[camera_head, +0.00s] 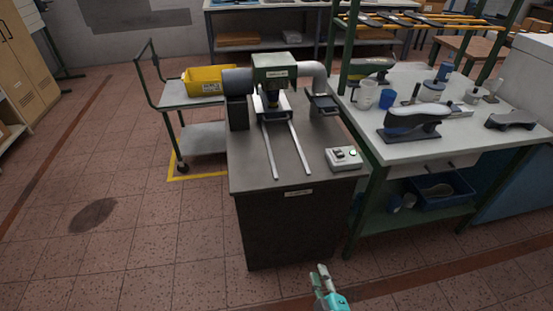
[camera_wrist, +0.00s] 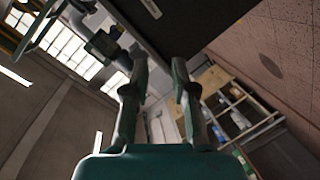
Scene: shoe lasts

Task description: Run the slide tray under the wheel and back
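The machine with a green head (camera_head: 274,68) stands at the back of a dark-topped cabinet (camera_head: 235,175). Two pale slide rails (camera_head: 298,150) run from under the head towards the cabinet's front. A dark piece, perhaps the slide tray (camera_head: 272,114), sits at the rails' back end below the head; its outline is unclear. The wheel cannot be made out clearly. My gripper (camera_head: 320,280) is low in front of the cabinet, apart from the rails. In the wrist view, my gripper (camera_wrist: 160,68) has its two fingers apart with nothing between them.
A control box (camera_head: 344,158) sits at the cabinet top's right edge. A white workbench (camera_head: 405,152) with a shoe last (camera_head: 416,117) and cups stands close on the right. A trolley with a yellow bin (camera_head: 205,79) stands behind left. Floor is open at left and front.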

